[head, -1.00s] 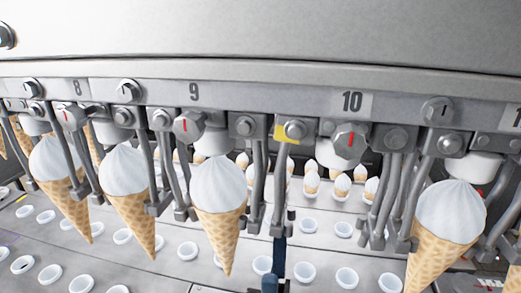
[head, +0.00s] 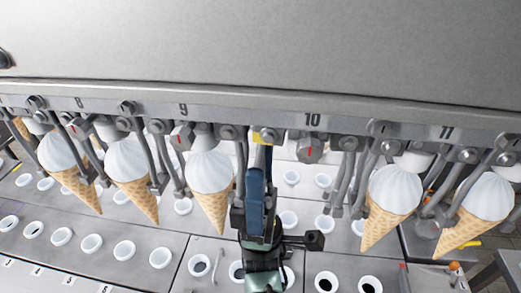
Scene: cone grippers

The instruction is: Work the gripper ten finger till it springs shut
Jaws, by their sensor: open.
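The number 10 plate (head: 312,120) marks gripper ten on the machine's rail. At its left is a pivot block with a yellow mark (head: 257,136), and at its right is a grey knob with a red line (head: 310,149). No cone hangs in the gap below the knob. My gripper (head: 262,168) reaches up from below, its blue fingers just under the yellow-marked block. It is open and covers much of the metal finger hanging there. I cannot tell whether it touches that finger.
Cones with white tops hang close by: one at the left (head: 209,180), one at the right (head: 395,195). More hang further along both sides. Below is a grey plate (head: 130,215) with rows of white-rimmed cups. The machine's cover (head: 260,50) fills the top.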

